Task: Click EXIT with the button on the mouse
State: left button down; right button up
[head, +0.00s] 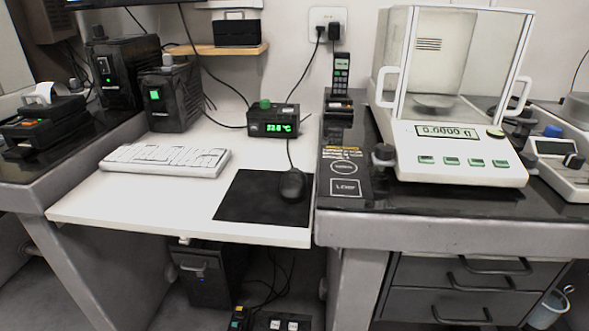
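A dark computer mouse (291,185) lies on the right part of a black mouse pad (246,205), near the front right of the white desk. Its cable runs back from it towards a small black box. Only the bottom edge of a screen (118,2) shows at the top left. What is on the screen is out of view, and no EXIT label can be made out. Neither of my grippers is in the head view.
A white keyboard (165,160) lies left of the pad. A black box with a green temperature display (273,121) stands behind the mouse. On the raised dark bench at the right stands a glass-shielded balance (455,150). The front of the white desk (150,210) is clear.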

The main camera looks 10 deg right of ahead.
jog(key=shift+d, duration=0.15)
grip_shut()
jog(key=shift+a, duration=0.2)
dwell(0.8)
